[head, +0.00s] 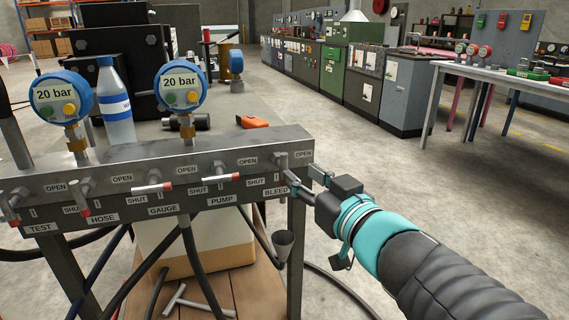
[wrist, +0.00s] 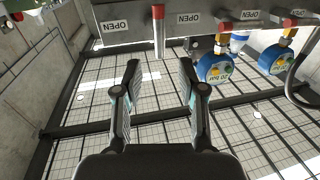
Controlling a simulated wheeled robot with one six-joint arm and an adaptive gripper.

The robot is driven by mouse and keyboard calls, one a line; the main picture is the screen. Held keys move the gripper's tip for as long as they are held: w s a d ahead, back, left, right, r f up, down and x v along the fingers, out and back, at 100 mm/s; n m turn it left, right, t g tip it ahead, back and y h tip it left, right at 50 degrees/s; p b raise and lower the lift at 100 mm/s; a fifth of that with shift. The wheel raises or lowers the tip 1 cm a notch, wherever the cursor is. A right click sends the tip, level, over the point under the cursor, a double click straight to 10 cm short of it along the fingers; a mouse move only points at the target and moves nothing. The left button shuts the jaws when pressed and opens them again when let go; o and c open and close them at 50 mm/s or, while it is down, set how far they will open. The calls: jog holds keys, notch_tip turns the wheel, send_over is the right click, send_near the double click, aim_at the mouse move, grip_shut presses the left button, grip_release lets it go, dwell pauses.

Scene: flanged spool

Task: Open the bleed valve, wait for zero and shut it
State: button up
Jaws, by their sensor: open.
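The grey valve manifold (head: 150,165) carries a row of levers with OPEN and SHUT marks. The BLEED label (head: 276,190) is at its right end. My gripper (head: 303,175) is at that end, and its fingers hide most of the bleed lever. In the wrist view my gripper (wrist: 159,68) is open and empty. A red-sleeved lever (wrist: 159,32) shows beyond and between the fingertips, apart from them; its set position is unclear. Two blue gauges, the left one (head: 62,98) and the right one (head: 180,90), both read 20 bar.
The pump lever (head: 215,179) and gauge lever (head: 152,188) lie near level, left of my gripper. A small dark cup (head: 284,243) hangs below the bleed end. A water bottle (head: 115,105) stands behind the manifold. Open floor lies to the right.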

aim_at(286, 162)
jog(key=b+x, duration=0.1)
jog(key=x, duration=0.6)
jog(key=shift+w+a+b, duration=0.15)
jog(key=shift+w+b, duration=0.15)
jog(key=shift+b, duration=0.05)
grip_shut()
